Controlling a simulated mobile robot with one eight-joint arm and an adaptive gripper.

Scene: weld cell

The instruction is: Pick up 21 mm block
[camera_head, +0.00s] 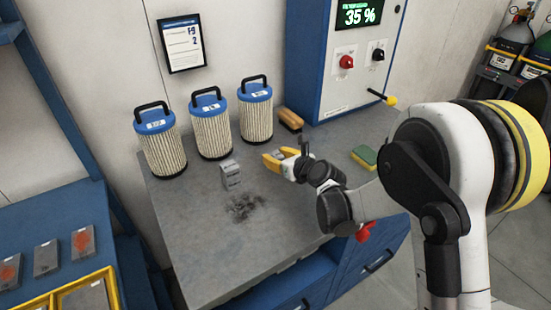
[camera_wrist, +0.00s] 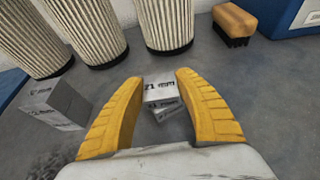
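The 21 mm block (camera_wrist: 160,90) is small and grey, with dark "21 mm" lettering. In the wrist view it sits between the tips of my gripper's yellow fingers (camera_wrist: 160,82). The fingers stand apart on either side of it, and I see no clear firm contact. In the head view my gripper (camera_head: 279,160) is low over the grey bench top, and the block (camera_head: 278,154) is mostly hidden by it. A larger grey block (camera_head: 230,174) stands on the bench left of my gripper; it also shows at the left of the wrist view (camera_wrist: 58,105).
Three white pleated filters with blue tops (camera_head: 209,128) stand along the back of the bench (camera_head: 190,235). A wooden brush (camera_head: 290,119) lies behind my gripper. A green and yellow sponge (camera_head: 364,156) lies to the right. A dark smudge (camera_head: 243,207) marks the clear front area.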

